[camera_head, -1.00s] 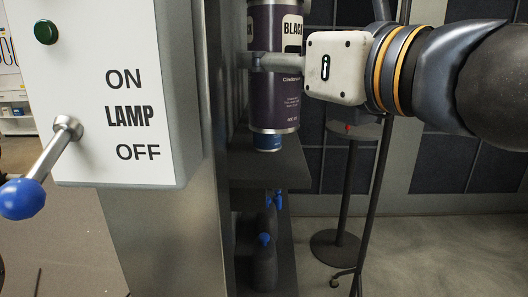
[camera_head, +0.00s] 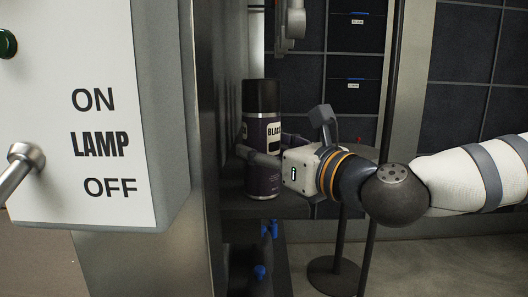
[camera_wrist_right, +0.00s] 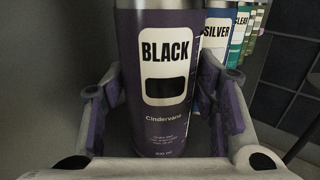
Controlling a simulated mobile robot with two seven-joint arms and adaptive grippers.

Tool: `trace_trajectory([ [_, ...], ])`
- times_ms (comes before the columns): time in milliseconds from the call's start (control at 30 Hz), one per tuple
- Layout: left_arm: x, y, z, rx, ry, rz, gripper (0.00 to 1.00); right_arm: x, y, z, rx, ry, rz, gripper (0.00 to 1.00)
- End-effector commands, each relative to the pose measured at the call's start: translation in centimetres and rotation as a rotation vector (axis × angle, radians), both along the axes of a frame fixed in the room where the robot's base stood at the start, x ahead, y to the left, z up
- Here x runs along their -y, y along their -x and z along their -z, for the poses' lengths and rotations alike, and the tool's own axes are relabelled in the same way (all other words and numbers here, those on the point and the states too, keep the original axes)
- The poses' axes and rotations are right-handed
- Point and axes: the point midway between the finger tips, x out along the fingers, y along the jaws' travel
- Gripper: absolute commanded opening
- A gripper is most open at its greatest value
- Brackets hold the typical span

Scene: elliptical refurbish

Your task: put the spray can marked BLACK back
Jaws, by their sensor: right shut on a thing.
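The spray can marked BLACK (camera_head: 262,124) is purple with a black cap and stands upright between the fingers of my right gripper (camera_head: 268,150). In the right wrist view the BLACK label (camera_wrist_right: 165,50) faces the camera, and my right gripper's fingers (camera_wrist_right: 160,108) close on the can from both sides. The can's base is at the dark shelf (camera_head: 236,211); I cannot tell whether it touches. Behind it in the wrist view are cans marked SILVER (camera_wrist_right: 216,35) and CLEAR (camera_wrist_right: 240,38), with more beyond. My left gripper is not in view.
A lamp switch box (camera_head: 120,110) with a lever juts out at the near left, beside a metal panel (camera_head: 150,260). Dark bottles with blue parts (camera_head: 262,272) sit below the shelf. A thin stand (camera_head: 372,230) is right of the shelf. A grey fixture (camera_head: 292,22) hangs above.

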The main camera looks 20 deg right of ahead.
Motion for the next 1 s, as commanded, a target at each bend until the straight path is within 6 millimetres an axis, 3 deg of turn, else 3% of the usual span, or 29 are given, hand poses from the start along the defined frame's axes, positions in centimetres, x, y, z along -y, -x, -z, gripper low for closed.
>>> trace_trajectory([
  [400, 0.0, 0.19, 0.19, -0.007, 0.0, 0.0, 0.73, 0.02, 0.1, 0.32, 0.009, -0.002, 0.001, 0.03],
  [433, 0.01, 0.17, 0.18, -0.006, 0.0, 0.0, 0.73, 0.01, 0.12, 0.38, 0.007, -0.002, 0.001, 0.58],
  [500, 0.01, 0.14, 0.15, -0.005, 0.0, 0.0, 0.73, 0.01, 0.15, 0.3, 0.008, -0.002, 0.001, 0.73],
  [1000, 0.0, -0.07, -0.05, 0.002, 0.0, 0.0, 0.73, 0.09, 0.08, -0.15, 0.008, -0.002, 0.002, 0.73],
])
